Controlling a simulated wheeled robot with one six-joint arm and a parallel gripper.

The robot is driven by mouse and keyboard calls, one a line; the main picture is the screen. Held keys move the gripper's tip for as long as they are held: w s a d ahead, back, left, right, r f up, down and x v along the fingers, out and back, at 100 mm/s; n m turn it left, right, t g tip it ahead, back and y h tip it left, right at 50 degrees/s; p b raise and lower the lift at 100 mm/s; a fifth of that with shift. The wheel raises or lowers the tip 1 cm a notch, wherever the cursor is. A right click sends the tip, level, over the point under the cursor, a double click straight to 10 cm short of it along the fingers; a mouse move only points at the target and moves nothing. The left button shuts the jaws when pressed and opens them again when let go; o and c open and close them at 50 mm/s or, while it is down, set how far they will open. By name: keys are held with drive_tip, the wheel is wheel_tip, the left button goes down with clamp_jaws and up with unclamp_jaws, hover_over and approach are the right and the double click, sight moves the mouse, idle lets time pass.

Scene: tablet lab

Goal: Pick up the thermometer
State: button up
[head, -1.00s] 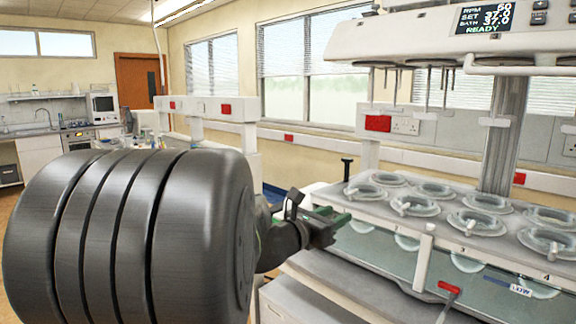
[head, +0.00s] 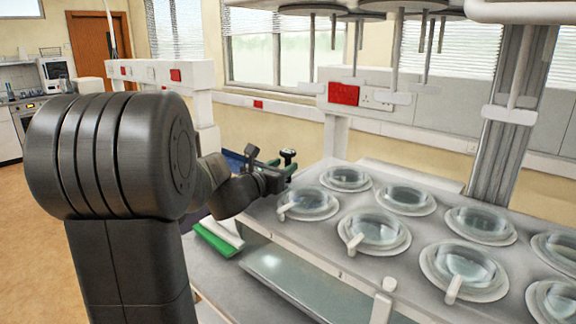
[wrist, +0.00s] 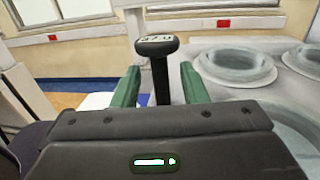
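The thermometer is a black T-shaped piece with a thin upright stem and a small "37.0" readout on its head. In the wrist view the thermometer (wrist: 157,45) stands upright in the middle, its stem between the green fingers of my gripper (wrist: 160,78). Gaps show on both sides of the stem, so the gripper is open. The lower stem is hidden by the gripper body. In the head view the thermometer head (head: 288,153) shows just above and beyond my gripper (head: 284,170), at the bath's left corner. I cannot tell how deep the stem sits between the fingers.
A dissolution bath (head: 330,232) with several round lidded vessels lies right of the gripper. Paddle shafts (head: 398,50) and a grey column (head: 510,110) stand above it. A green-and-white item (head: 216,238) lies below left. A white frame with red sockets (head: 175,75) stands behind.

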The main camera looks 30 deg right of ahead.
sight(286, 164)
drive_tip(key=shift+p+x, duration=0.35)
drive_tip(key=shift+x, duration=1.2)
drive_tip(key=shift+f, duration=0.1)
clamp_jaws()
